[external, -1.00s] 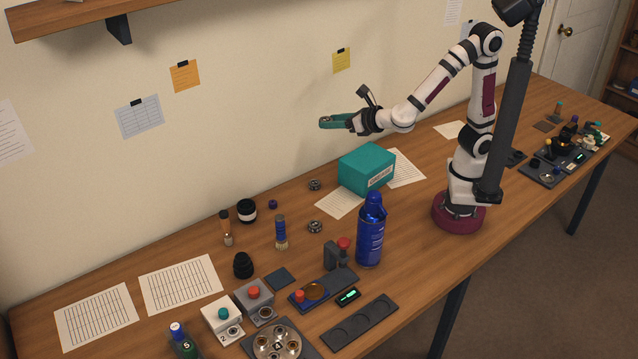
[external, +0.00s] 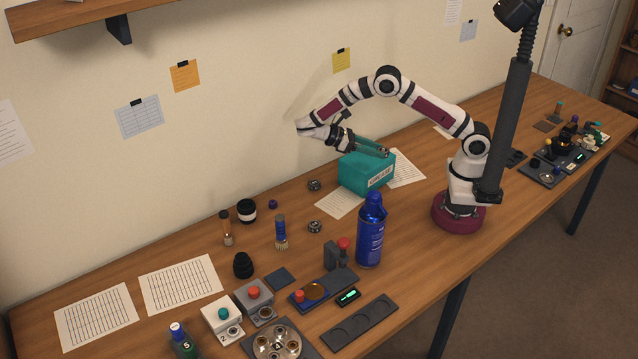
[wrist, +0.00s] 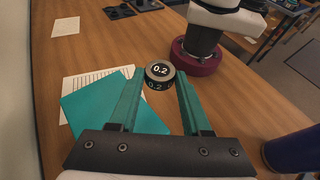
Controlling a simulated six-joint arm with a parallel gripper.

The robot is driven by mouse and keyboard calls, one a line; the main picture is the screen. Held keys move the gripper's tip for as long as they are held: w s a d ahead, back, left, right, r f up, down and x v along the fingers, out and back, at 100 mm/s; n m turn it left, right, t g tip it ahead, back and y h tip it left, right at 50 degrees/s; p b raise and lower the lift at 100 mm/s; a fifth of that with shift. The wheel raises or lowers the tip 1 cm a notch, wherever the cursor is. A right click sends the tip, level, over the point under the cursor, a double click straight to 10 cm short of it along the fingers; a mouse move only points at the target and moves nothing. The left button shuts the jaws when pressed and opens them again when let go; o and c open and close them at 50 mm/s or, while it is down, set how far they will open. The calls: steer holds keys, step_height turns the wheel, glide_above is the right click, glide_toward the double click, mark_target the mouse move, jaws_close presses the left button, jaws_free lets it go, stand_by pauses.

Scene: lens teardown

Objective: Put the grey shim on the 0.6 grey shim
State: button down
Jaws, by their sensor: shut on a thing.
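My gripper (external: 386,153) has teal fingers and is above the teal box in the external view, pointing right and down. In the wrist view my gripper (wrist: 160,75) is shut on a round dark grey shim (wrist: 158,72) marked 0.2, held between the fingertips. The shim is too small to make out in the external view. I cannot identify the 0.6 grey shim. Two small grey round parts lie on the table, one farther back (external: 314,185) and one nearer (external: 315,226); their markings cannot be read.
The teal box (external: 352,176) is below my gripper, with paper sheets beside it. A tall blue can (external: 370,235) stands in front of it. A dark two-recess tray (external: 358,322) and button boxes (external: 222,317) crowd the front. More equipment (external: 545,172) stands at the far right.

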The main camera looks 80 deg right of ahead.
steer(key=w+a+f+m+t+y, duration=0.35)
steer(key=a+m+y, duration=0.25)
steer(key=m+y, duration=0.65)
steer(key=w+m+t+y, duration=0.3)
steer(key=w+m+t, duration=0.55)
steer(key=t, duration=0.35)
glide_above(315, 226)
steer(key=d, duration=0.4)
steer(key=shift+m+g, duration=0.25)
steer(key=shift+m, duration=0.05)
steer(key=f, duration=0.5)
steer(key=shift+s+f, duration=0.2)
steer(key=shift+f, duration=0.05)
steer(key=f, duration=0.4)
steer(key=shift+w+a, duration=0.1)
steer(key=shift+a, duration=0.15)
steer(key=shift+f, duration=0.2)
steer(key=shift+f, duration=0.1)
steer(key=shift+c, duration=1.8)
jaws_free()
